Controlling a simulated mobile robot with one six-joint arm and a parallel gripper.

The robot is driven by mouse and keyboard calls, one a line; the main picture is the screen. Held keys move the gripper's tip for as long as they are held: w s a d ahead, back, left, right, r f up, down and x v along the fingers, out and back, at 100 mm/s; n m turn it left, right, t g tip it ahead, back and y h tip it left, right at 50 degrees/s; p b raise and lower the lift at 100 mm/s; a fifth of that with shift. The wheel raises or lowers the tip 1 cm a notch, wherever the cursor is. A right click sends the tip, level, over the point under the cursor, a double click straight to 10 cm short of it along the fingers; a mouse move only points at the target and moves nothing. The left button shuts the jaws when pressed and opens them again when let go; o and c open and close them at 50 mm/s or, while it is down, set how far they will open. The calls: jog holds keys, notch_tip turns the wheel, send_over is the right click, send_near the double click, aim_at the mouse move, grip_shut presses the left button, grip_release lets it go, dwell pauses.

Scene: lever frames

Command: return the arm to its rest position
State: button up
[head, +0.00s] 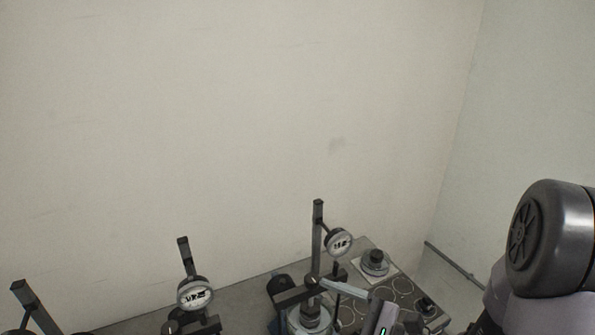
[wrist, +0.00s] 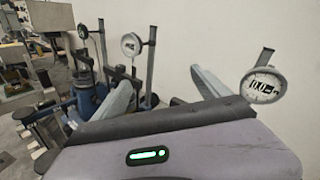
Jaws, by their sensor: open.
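My gripper (head: 335,288) is at the bottom of the head view, right of centre, among the lever frames. One pale finger and part of the body with a green light show there. In the wrist view my gripper (wrist: 163,78) has its two grey fingers spread wide apart, and I see nothing held between them. A lever frame with a post and round dial (head: 339,241) stands right beside the gripper in the head view. In the picture the finger overlaps its lower part; I cannot tell whether they touch. My arm rises at the right edge of the head view.
Another dial gauge (head: 195,293) stands to the left, with a further post (head: 35,305) at the far left. A dark plate with round marks (head: 405,292) carries a knobbed weight (head: 375,262). A pale wall (head: 230,120) stands behind; the space above the posts is clear.

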jog(key=s+a+f+n+g+h+b, duration=0.3)
jog(key=s+a+f+n+g+b, duration=0.45)
jog(key=s+f+n+b, duration=0.35)
jog(key=s+d+f+n+h+b, duration=0.2)
jog(key=f+h+b, duration=0.1)
jog(key=f+b, duration=0.15)
jog(key=s+d+f+n+h+b, duration=0.1)
jog(key=s+d+f+h+b, duration=0.2)
jog(key=f, duration=0.3)
jog(key=shift+w+d+r+n+t+h+b, duration=0.15)
jog(key=shift+w+d+n+t+h+b, duration=0.25)
jog(key=shift+d+t+h+b, duration=0.35)
jog(key=shift+w+d+r+n+t+h+b, duration=0.1)
jog(key=shift+w+d+n+t+h+b, duration=0.3)
jog(key=shift+d+b, duration=0.45)
jog(key=shift+w+d+r+n+t+h+b, duration=0.15)
jog(key=shift+w+d+n+t+h+b, duration=0.2)
jog(key=shift+d+t+h+b, duration=0.4)
jog(key=shift+s, duration=0.1)
